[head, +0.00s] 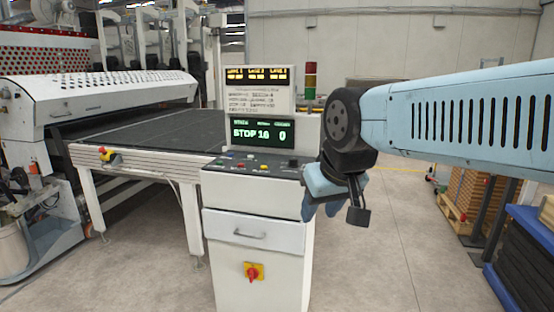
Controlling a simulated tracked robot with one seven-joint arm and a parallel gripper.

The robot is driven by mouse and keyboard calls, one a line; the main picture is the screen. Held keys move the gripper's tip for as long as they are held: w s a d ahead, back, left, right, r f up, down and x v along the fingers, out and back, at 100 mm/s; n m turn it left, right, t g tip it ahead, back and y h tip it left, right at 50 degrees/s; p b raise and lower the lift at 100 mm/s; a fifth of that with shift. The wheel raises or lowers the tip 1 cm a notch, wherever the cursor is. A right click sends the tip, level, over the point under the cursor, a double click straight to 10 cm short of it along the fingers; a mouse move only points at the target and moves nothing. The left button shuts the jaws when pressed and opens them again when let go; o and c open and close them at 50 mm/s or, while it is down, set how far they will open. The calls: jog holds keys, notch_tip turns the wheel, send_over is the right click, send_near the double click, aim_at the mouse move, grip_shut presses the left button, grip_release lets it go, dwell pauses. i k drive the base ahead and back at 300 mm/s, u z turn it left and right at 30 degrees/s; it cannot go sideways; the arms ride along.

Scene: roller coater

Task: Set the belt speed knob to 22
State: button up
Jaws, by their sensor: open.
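The control console (255,200) stands in the middle of the head view. Its sloped panel (255,165) carries several small coloured buttons and dark controls. The belt speed knob cannot be made out among them. The green-lit display (262,131) above the panel seems to read STOP, 16 and 0. My gripper (321,209) is open and empty, pointing down at the right side of the console. It looks apart from the panel. My wrist and gripper may hide the panel's right end.
The roller coater's dark belt table (140,140) lies left of the console. A red rotary switch (253,272) on yellow is low on the console front. Pallets (465,190) and a blue-edged stack (525,240) stand at right. The floor (390,260) between is clear.

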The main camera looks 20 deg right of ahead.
aim_at(293, 162)
jog(key=u, duration=0.05)
jog(key=i, duration=1)
jog(key=z, duration=0.05)
